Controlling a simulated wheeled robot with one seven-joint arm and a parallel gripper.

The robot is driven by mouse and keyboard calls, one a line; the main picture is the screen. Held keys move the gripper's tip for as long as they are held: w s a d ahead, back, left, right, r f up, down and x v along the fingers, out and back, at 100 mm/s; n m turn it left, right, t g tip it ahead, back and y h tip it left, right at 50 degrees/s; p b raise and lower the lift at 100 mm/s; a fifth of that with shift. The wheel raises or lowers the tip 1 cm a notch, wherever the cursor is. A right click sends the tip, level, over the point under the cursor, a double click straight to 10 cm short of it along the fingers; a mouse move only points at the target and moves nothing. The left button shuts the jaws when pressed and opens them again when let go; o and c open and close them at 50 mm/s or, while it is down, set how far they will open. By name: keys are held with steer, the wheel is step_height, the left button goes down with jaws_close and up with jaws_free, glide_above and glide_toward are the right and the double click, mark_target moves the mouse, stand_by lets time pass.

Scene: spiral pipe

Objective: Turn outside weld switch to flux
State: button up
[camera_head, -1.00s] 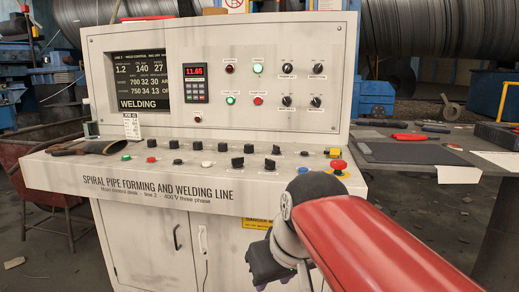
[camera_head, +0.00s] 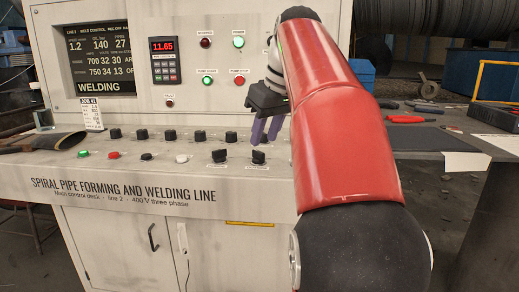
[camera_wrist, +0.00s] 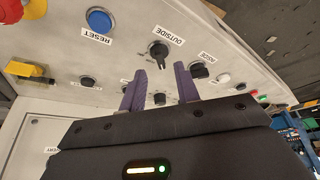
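The outside switch (camera_wrist: 159,52) is a black rotary knob beside a label reading OUTSIDE in the wrist view. In the head view I take it to be the right knob (camera_head: 258,157) of the labelled front-row pair. Its position markings are too small to read. My gripper (camera_head: 266,138) hangs above the desk near this knob. In the wrist view my gripper (camera_wrist: 160,72) shows two purple fingers apart with nothing between them. The knob appears beyond the fingertips, not touched.
A second labelled knob (camera_wrist: 198,70) sits beside the outside switch. A blue RESET button (camera_wrist: 99,20) and a red mushroom button (camera_wrist: 25,12) are on its other side. More black knobs (camera_head: 231,136) line the back row. The upright panel (camera_head: 215,105) rises behind.

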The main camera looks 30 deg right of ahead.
mark_target(259, 151)
steer(key=shift+b+x, duration=0.35)
steer(key=shift+x, duration=1.6)
jaws_close()
